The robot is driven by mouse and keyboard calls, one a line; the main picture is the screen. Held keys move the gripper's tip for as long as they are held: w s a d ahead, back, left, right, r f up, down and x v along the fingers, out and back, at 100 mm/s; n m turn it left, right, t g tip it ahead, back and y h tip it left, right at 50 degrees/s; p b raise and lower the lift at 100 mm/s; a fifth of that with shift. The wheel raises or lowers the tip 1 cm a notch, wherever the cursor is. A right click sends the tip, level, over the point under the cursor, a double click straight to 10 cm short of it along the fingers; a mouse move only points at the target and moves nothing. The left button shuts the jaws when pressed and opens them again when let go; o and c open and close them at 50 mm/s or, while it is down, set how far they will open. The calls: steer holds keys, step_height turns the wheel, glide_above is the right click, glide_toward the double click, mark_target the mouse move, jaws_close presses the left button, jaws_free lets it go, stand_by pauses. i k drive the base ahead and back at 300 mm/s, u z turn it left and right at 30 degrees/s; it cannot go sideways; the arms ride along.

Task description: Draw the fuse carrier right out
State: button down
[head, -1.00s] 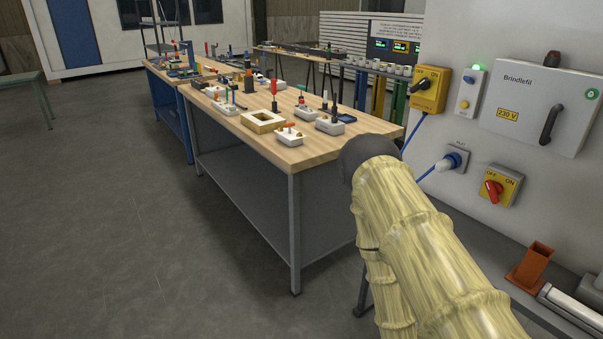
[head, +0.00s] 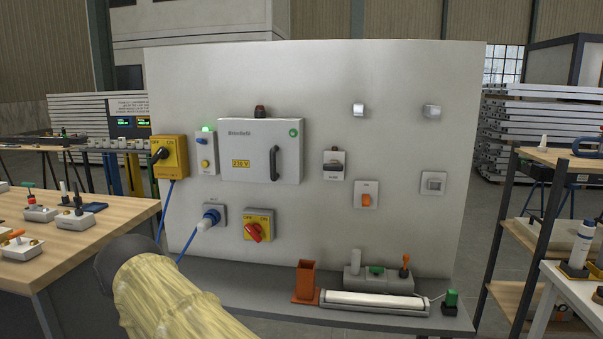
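I cannot tell for certain which part is the fuse carrier. On the pale upright board (head: 420,90), a small white unit with a dark front (head: 334,166) sits right of the grey 230 V cabinet (head: 230,150). Below the board, a grey block with a pale upright post, a green part and an orange-topped handle (head: 378,280) stands on the shelf. My arm, in a pale ribbed sleeve, crosses the lower left with a dark rounded end. My gripper does not show in the head view.
The board also carries a yellow switch (head: 169,156), a red rotary switch (head: 257,226), a blue plug (head: 209,217) and an orange rocker switch (head: 366,197). An orange open-topped holder (head: 305,282) and a white bar (head: 375,303) lie on the grey shelf (head: 275,290). A wooden bench (head: 110,215) stands left, racks right.

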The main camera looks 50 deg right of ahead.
mark_target(334, 166)
steer(key=z, duration=1.9)
steer(key=k, duration=0.6)
steer(key=u, duration=0.45)
steer(key=i, duration=1.35)
steer(key=z, duration=0.65)
